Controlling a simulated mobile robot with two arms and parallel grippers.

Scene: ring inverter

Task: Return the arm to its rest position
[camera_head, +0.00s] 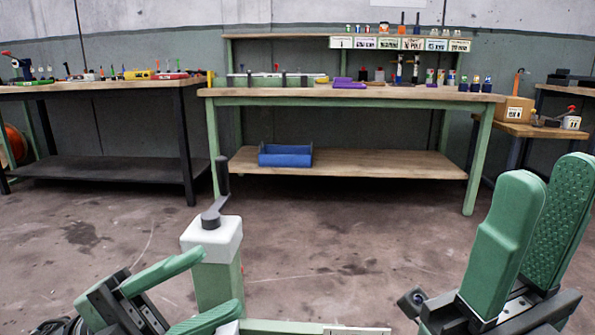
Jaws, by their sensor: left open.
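My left gripper (219,282) is at the lower left, with its two green fingers open and apart. Its fingers point right, toward a green post with a white block and a dark crank handle (212,237) on top. The upper fingertip overlaps the post in the picture; I cannot tell whether it touches. My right gripper (546,178) is at the lower right, pointing up. Its two green fingers stand apart, and the ridged inner pad of the far finger shows. I see nothing between them. Most of both arms is out of view.
A green-framed workbench (310,92) with bottles and labelled bins stands at the back. A blue tray (286,155) lies on its lower shelf. A black-legged bench (100,89) with tools is at left, a small table (530,130) at right. The concrete floor (350,235) between is clear.

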